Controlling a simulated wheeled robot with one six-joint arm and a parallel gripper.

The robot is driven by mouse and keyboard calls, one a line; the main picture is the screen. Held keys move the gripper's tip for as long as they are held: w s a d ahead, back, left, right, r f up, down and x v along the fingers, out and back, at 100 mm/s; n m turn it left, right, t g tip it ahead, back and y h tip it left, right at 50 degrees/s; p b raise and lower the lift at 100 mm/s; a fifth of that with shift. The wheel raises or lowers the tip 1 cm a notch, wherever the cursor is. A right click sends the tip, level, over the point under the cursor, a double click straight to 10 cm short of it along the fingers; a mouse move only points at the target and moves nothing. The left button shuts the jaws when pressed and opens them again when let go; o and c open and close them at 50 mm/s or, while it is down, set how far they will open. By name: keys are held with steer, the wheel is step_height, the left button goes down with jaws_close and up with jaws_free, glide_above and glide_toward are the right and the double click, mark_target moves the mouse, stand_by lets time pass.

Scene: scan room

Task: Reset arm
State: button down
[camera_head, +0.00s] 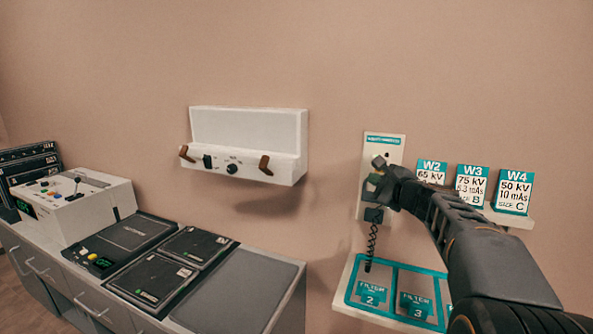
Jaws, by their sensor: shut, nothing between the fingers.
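My arm (490,255) reaches in from the lower right of the head view. My gripper (377,171) is at its end, shut and empty, in front of a pale wall panel (384,139) with a teal label strip. The gripper hides part of that panel. A dark fitting (373,215) shows just below the gripper, with a coiled black cord (371,245) hanging down from it. I cannot tell whether the gripper touches the panel.
A teal-edged shelf with filter slots (352,290) lies below the arm. Cards W2, W3 and W4 (472,185) stand on a ledge behind it. A white wall unit (248,130) with brown pegs is at centre. A counter (250,285) at left holds a control console (75,205) and black panels (155,277).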

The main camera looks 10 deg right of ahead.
steer(key=s+a+f+n+g+p, duration=0.1)
steer(key=s+a+f+n+g, duration=0.3)
steer(key=f, duration=0.3)
steer(key=s+a+f+n+g, duration=0.2)
steer(key=s+f+n+g, duration=0.2)
steer(key=s+f+n, duration=0.25)
steer(key=s+a+f+n+g+h+p, duration=0.2)
steer(key=s+n, duration=0.3)
steer(key=s, duration=0.3)
steer(key=s+a+f+n+g+h+p, duration=0.2)
steer(key=s+n, duration=0.4)
steer(key=s, duration=0.3)
steer(key=shift+s+a+f+h, duration=0.25)
steer(key=shift+a+h, duration=0.25)
steer(key=shift+a, duration=0.3)
